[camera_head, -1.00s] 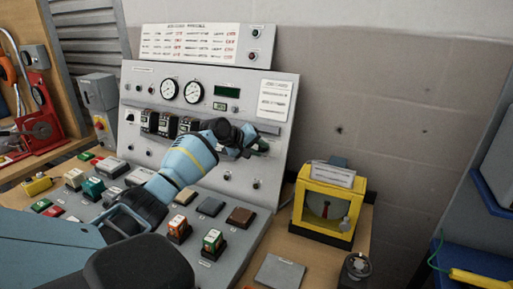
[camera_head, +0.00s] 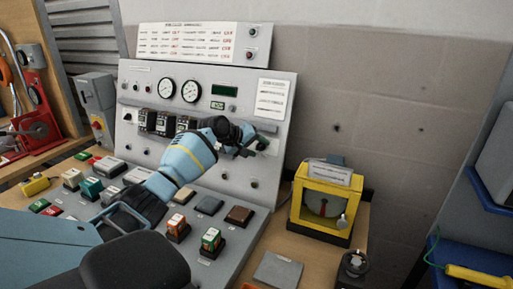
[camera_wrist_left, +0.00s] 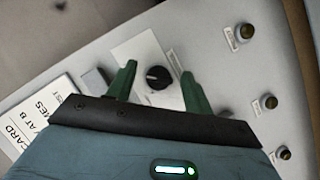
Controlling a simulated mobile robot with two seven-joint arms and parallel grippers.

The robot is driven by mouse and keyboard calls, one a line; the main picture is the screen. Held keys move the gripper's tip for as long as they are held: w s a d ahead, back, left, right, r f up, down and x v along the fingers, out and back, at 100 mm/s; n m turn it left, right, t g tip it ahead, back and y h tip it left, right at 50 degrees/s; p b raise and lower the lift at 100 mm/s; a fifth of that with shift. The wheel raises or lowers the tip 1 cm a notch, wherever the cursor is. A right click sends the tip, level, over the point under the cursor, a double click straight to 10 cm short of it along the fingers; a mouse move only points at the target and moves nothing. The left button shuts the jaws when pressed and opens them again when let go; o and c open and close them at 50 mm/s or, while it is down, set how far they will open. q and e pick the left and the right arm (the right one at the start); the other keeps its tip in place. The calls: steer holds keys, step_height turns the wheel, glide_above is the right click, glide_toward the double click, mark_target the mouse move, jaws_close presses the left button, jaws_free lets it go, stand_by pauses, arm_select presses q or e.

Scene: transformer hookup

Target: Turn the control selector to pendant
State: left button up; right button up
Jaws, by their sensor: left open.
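The control selector is a round black knob (camera_wrist_left: 158,77) on a pale plate on the grey panel, with a light pointer mark on it. In the left wrist view my left gripper (camera_wrist_left: 158,82) is open, its two green fingers on either side of the knob with gaps between. I cannot tell how deep the fingers reach past the knob. In the head view my left gripper (camera_head: 256,146) is at the right part of the upright panel (camera_head: 232,180), and its wrist hides most of the knob. The right gripper is not in view.
A sloped desk with several coloured buttons lies below the panel, including a green-topped block (camera_head: 211,243). A yellow-framed box (camera_head: 323,207) stands to the right on the bench. Round fittings (camera_wrist_left: 246,31) line the panel nearby.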

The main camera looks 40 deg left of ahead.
arm_select(q)
steer(key=p+v, duration=0.1)
steer(key=v, duration=0.7)
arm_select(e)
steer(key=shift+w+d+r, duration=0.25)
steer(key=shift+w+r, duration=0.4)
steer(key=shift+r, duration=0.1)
arm_select(q)
steer(key=shift+w, duration=0.1)
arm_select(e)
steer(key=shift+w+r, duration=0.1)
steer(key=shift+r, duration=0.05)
arm_select(q)
steer(key=shift+f, duration=0.1)
